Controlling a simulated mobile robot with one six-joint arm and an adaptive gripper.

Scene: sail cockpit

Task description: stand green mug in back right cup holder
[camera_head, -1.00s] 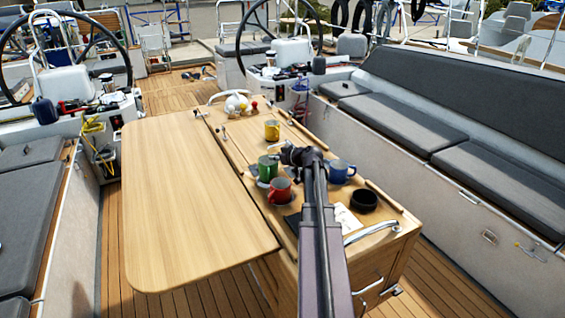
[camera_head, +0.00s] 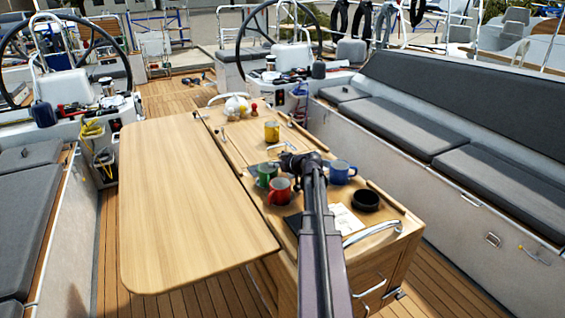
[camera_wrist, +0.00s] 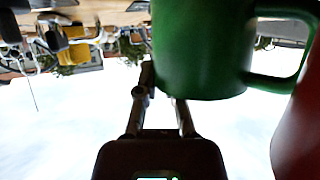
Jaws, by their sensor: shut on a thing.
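The green mug (camera_head: 266,173) is in the head view over the centre table, just left of my gripper (camera_head: 294,163). In the wrist view the green mug (camera_wrist: 205,45) fills the upper middle, its handle to the right. My gripper (camera_wrist: 165,90) is shut on the mug; the mug hides part of the fingers. The red mug (camera_head: 279,190) is close in front of the green mug, and its red side (camera_wrist: 303,130) shows at the wrist view's right edge. I cannot make out the back right cup holder, nor whether the green mug touches anything below.
A blue mug (camera_head: 341,172) stands right of my gripper and a yellow mug (camera_head: 272,130) farther back. A round black dish (camera_head: 366,200) and a white paper (camera_head: 346,219) lie nearer on the table. The left table leaf (camera_head: 190,210) is bare.

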